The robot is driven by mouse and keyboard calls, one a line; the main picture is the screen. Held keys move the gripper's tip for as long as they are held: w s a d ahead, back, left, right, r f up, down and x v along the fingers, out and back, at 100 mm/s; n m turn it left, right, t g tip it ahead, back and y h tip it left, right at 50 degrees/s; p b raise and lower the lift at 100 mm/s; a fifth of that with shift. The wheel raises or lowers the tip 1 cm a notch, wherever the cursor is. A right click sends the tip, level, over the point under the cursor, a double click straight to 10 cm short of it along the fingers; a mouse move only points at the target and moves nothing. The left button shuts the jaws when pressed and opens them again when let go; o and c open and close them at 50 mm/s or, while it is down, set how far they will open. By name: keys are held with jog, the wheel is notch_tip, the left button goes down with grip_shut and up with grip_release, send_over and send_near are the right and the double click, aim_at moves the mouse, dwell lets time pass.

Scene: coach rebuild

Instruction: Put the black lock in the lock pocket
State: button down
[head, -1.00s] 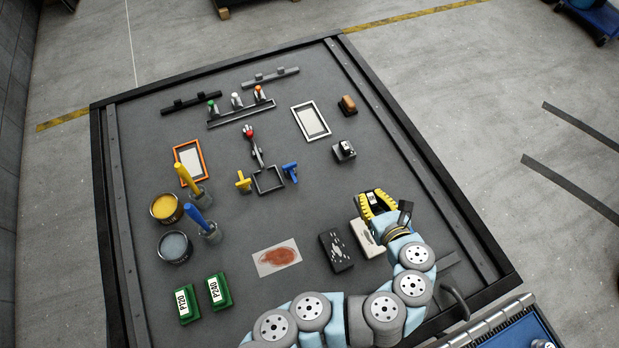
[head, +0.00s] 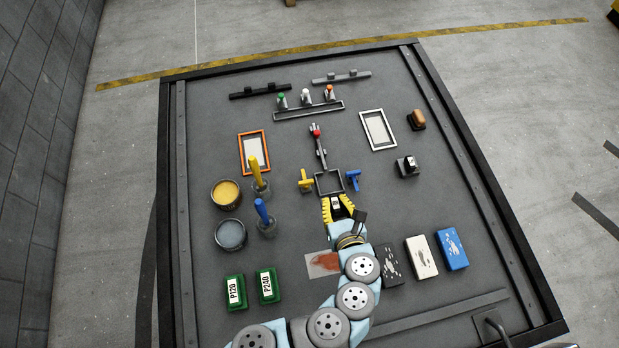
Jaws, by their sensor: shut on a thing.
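My gripper (head: 338,208), with yellow ribbed fingers, is shut on a small dark thing with a light patch, which I take to be the black lock (head: 337,203). The fingers hide most of it. The lock pocket appears to be the dark square frame (head: 317,185) in the middle of the board. My gripper is just at its near side, slightly right of its middle. I cannot tell how high the lock is above the board.
A yellow T-handle (head: 305,182) and a blue T-handle (head: 353,179) flank the frame. A red-tipped lever (head: 317,136) stands behind it. Black (head: 390,268), white (head: 421,258) and blue (head: 451,249) boxes lie to the right. Pots (head: 229,234) are left.

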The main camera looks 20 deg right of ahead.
jog(key=shift+w+d+f+b, duration=0.2)
jog(key=shift+w+f+b, duration=0.15)
jog(key=shift+w+b, duration=0.35)
jog(key=shift+w+d+f+b, duration=0.15)
jog(key=shift+w+f+b, duration=0.25)
jog(key=shift+b, duration=0.45)
jog(key=w+d+f, duration=0.1)
jog(key=w+f, duration=0.1)
jog(key=w, duration=0.1)
jog(key=w+d+f+b, duration=0.1)
jog(key=w+f, duration=0.1)
jog(key=w, duration=0.2)
jog(key=w+f+b, duration=0.1)
jog(key=w+f, duration=0.2)
jog(key=shift+w+d+f, duration=0.1)
jog(key=shift+w+d, duration=0.05)
jog(key=shift+d, duration=0.25)
jog(key=shift+w+d+f, duration=0.1)
jog(key=shift+w+f, duration=0.15)
jog(key=shift+f, duration=0.2)
jog(key=shift+w+f+b, duration=0.2)
jog(key=shift+f+b, duration=0.15)
jog(key=shift+f, duration=1.3)
jog(key=shift+f, duration=0.2)
jog(key=c, duration=1.1)
grip_release()
